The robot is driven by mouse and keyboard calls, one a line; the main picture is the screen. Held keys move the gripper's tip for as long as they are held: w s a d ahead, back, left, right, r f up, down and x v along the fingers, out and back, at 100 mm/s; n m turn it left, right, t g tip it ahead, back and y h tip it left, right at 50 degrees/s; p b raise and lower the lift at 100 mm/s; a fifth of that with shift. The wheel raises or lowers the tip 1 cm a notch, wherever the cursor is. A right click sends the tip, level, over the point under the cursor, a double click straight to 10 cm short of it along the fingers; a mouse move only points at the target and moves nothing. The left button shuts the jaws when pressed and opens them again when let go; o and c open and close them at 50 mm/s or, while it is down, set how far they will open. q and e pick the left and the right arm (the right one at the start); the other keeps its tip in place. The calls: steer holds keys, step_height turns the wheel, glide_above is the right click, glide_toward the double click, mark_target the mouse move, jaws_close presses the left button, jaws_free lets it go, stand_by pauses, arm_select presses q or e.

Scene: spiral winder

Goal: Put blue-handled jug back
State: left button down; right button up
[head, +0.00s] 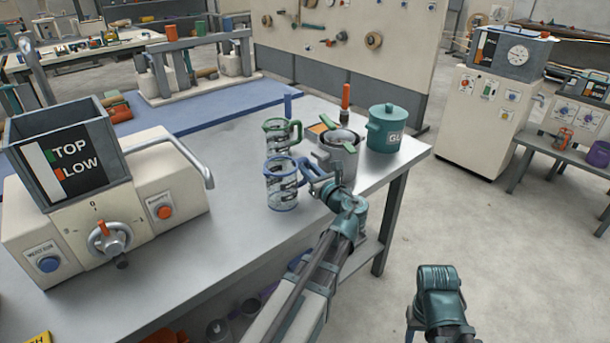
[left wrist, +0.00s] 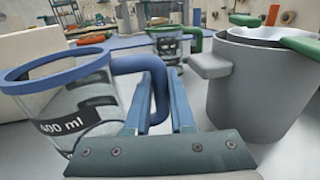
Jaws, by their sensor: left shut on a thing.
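The blue-handled jug (head: 282,190) is clear, with a blue rim and base and dark markings. It is at the bench's front edge; I cannot tell whether its base touches the bench. My left gripper (head: 312,176) is at its right side, shut on the blue handle. In the left wrist view, the jug (left wrist: 75,112) looks tilted at the left, its handle running between the fingers (left wrist: 163,88), which partly hide it. A green-handled jug (head: 277,132) stands just behind it. My right gripper's fingers do not show; only part of that arm is at the lower right.
A teal lidded pot (head: 383,135) is at the bench's right corner. A beige machine (head: 150,190) stands left; bench between is clear.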

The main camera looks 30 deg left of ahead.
arm_select(q)
steer(key=shift+f, duration=0.35)
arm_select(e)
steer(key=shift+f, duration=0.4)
arm_select(q)
steer(key=shift+f, duration=0.2)
steer(key=c, duration=0.8)
jaws_free()
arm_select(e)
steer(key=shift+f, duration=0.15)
arm_select(q)
steer(key=shift+o, duration=0.2)
steer(key=shift+r, duration=0.3)
steer(key=v, duration=1.2)
steer(key=shift+f, duration=0.1)
